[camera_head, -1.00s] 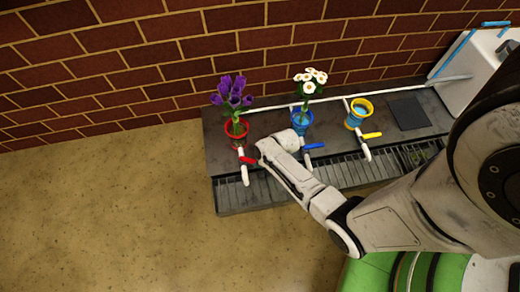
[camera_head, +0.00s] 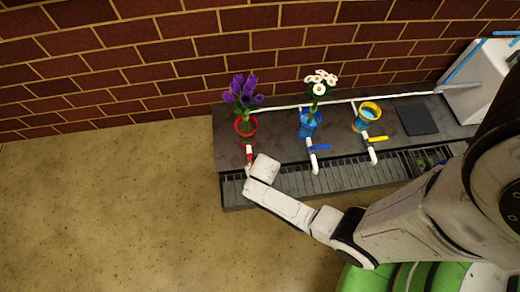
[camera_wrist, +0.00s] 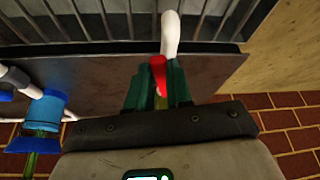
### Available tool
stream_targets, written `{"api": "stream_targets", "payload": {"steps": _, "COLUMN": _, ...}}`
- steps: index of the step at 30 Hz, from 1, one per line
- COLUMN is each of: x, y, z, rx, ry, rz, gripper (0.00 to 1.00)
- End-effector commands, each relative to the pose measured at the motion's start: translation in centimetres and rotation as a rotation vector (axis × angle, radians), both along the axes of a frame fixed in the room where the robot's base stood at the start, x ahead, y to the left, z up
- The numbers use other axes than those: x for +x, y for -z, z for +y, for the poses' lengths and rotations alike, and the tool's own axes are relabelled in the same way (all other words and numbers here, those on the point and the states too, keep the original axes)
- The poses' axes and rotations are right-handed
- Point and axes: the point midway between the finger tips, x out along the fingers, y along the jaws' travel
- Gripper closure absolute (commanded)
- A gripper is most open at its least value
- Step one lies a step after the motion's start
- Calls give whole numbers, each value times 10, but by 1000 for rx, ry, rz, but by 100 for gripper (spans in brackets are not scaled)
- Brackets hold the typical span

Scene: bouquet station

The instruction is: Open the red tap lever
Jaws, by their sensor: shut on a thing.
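The red tap lever (camera_head: 249,150) shows just below the red pot in the head view and lies roughly in line with its white spout. In the wrist view the red lever (camera_wrist: 158,72) sits between the green fingers of my gripper (camera_wrist: 157,88), beside the white spout (camera_wrist: 170,35). My gripper (camera_head: 250,166) is shut on the lever, and its body hides most of the spout in the head view. The red pot (camera_head: 246,127) with purple flowers stands behind this tap.
A blue pot (camera_head: 309,124) with white flowers and a yellow-rimmed pot (camera_head: 367,117) stand to the right. The blue lever (camera_head: 320,148) and yellow lever (camera_head: 378,139) point sideways. A slotted drain (camera_head: 340,178) runs along the front. A brick wall (camera_head: 150,70) is behind.

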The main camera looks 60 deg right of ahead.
Motion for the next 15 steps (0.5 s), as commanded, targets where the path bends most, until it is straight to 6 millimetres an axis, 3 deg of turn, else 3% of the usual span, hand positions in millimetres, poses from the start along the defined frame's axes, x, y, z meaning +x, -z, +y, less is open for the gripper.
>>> {"api": "stream_targets", "payload": {"steps": 15, "x": 12, "y": 1, "z": 13, "rx": 3, "ry": 232, "rz": 0, "gripper": 100}}
